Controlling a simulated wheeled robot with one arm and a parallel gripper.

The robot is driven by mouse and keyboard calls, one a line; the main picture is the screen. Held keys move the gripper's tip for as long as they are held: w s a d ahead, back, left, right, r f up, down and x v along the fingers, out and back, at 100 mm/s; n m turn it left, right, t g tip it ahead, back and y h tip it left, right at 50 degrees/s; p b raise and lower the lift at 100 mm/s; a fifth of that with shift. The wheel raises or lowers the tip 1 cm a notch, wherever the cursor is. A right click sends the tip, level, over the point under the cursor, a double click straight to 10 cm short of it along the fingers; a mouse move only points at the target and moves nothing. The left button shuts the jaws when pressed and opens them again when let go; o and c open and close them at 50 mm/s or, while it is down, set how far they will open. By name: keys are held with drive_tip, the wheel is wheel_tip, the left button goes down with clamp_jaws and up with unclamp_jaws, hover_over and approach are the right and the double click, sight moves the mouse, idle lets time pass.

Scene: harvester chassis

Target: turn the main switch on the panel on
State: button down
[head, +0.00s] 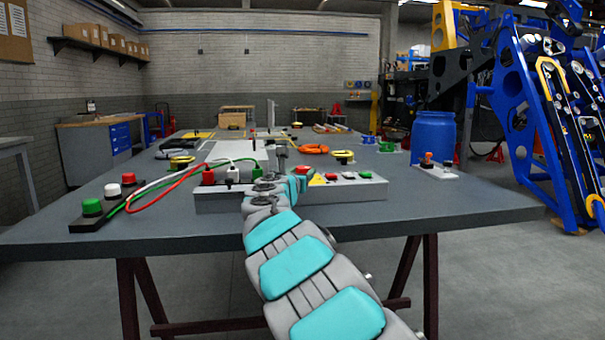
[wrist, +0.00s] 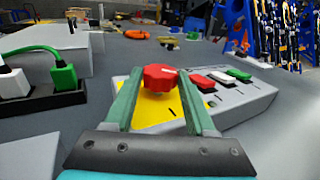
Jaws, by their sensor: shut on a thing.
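The main switch (wrist: 160,78) is a red rotary knob with a pale mark on its top, over a yellow plate (wrist: 158,112) on the grey panel (wrist: 250,96). The pale mark runs roughly sideways in the wrist view. My gripper (wrist: 160,84) has its two green fingers on either side of the knob and is shut on it. In the head view the panel (head: 362,190) lies near the front of the table, and my arm partly hides the knob (head: 302,171) and the fingers.
Red (wrist: 203,83), white (wrist: 222,78) and green (wrist: 239,75) buttons sit on the panel right of the knob. A socket block with plugged cables (head: 225,190) stands close on the left. The table's right front is clear.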

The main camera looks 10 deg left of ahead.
drive_tip(key=shift+w+a+m+g+h, duration=0.15)
drive_tip(key=shift+m+g+h, duration=0.1)
drive_tip(key=shift+m+h, duration=0.4)
drive_tip(key=shift+s+a+m+g+h, duration=0.1)
drive_tip(key=shift+m+g+h, duration=0.2)
drive_tip(key=shift+h, duration=0.6)
drive_tip(key=shift+w+a+m+g+h, duration=0.1)
drive_tip(key=shift+a+m+g+h, duration=0.05)
drive_tip(key=shift+m+h, duration=0.5)
drive_tip(key=shift+m+g+h, duration=0.3)
drive_tip(key=shift+h, duration=0.3)
drive_tip(key=shift+r, duration=0.2)
drive_tip(key=c, duration=0.5)
unclamp_jaws()
drive_tip(key=shift+o, duration=1.3)
drive_tip(key=shift+f+h, duration=0.1)
drive_tip(key=shift+h, duration=0.2)
drive_tip(key=shift+b+v, duration=0.35)
drive_tip(key=shift+v, duration=3.55)
